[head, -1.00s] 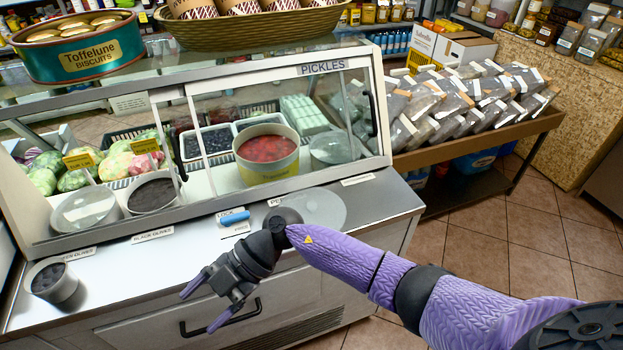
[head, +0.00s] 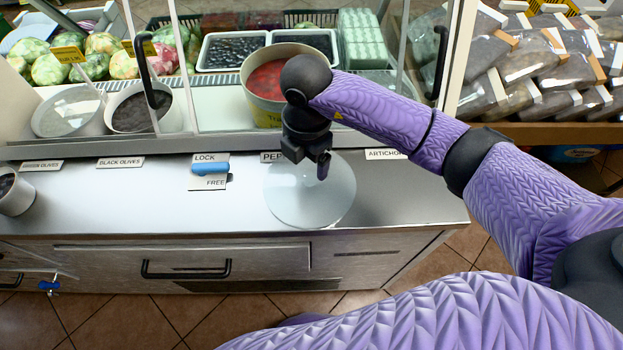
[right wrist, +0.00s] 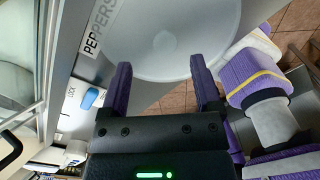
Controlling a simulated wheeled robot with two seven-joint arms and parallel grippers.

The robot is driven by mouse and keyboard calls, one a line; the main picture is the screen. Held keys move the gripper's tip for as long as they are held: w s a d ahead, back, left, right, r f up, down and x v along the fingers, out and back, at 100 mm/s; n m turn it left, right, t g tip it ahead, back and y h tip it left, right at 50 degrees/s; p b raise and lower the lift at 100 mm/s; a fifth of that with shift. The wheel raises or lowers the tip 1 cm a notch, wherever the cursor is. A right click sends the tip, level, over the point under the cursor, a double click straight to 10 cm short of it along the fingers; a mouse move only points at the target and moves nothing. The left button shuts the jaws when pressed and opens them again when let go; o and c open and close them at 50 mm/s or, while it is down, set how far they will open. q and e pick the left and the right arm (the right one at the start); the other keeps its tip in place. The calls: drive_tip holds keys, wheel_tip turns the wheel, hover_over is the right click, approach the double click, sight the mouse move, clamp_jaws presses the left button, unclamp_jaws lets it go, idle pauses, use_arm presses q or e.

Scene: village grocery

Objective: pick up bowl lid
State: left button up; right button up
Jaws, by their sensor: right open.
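The bowl lid (head: 310,200) is a round, translucent, pale disc lying flat on the metal counter, partly overhanging its front edge in the right wrist view (right wrist: 190,25). A small raised spot shows at its middle there. My right gripper (head: 318,168) is over the back part of the lid, pointing down, and hides some of it. In the right wrist view, the right gripper (right wrist: 163,72) is open with nothing between its two purple fingers, and the lid's middle lies just beyond them. My left gripper is not in view.
The glass pickle case stands behind the counter, with a yellow bowl of red peppers (head: 262,98) just inside. Another clear lid (head: 68,114) and a bowl of black olives (head: 140,108) are on the left. A blue lock slider (head: 210,169) sits left of the lid.

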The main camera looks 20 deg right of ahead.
sight(309, 177)
drive_tip(key=f, duration=0.1)
drive_tip(key=f+b, duration=0.1)
drive_tip(key=f, duration=0.3)
drive_tip(key=shift+s, duration=0.3)
clamp_jaws()
